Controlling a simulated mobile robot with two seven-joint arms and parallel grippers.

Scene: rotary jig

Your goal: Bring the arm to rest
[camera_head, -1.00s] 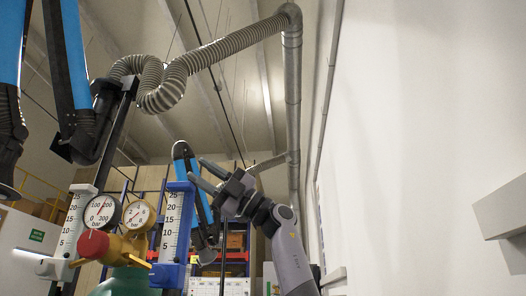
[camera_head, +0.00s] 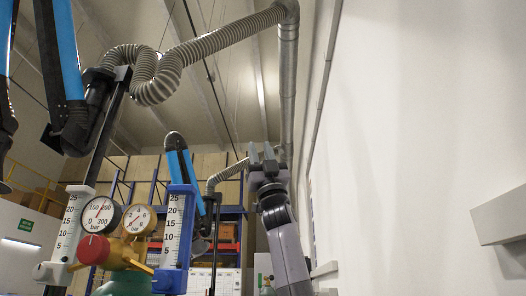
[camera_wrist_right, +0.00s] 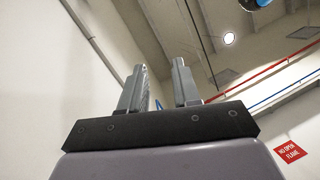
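My right gripper (camera_head: 262,155) is raised in the head view, its fingers pointing up, with the grey arm below it. In the right wrist view the two grey fingers (camera_wrist_right: 158,85) stand apart with nothing between them, so it is open and empty. The gripper is to the right of the gauges and apart from them. My left gripper does not show in the head view.
A green cylinder (camera_head: 125,285) with a red knob (camera_head: 93,249) and two gauges (camera_head: 120,218) stands at lower left. Blue extraction arms and a ribbed duct (camera_head: 158,82) hang above. A white wall (camera_head: 420,120) with a grey ledge (camera_head: 500,217) is at right.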

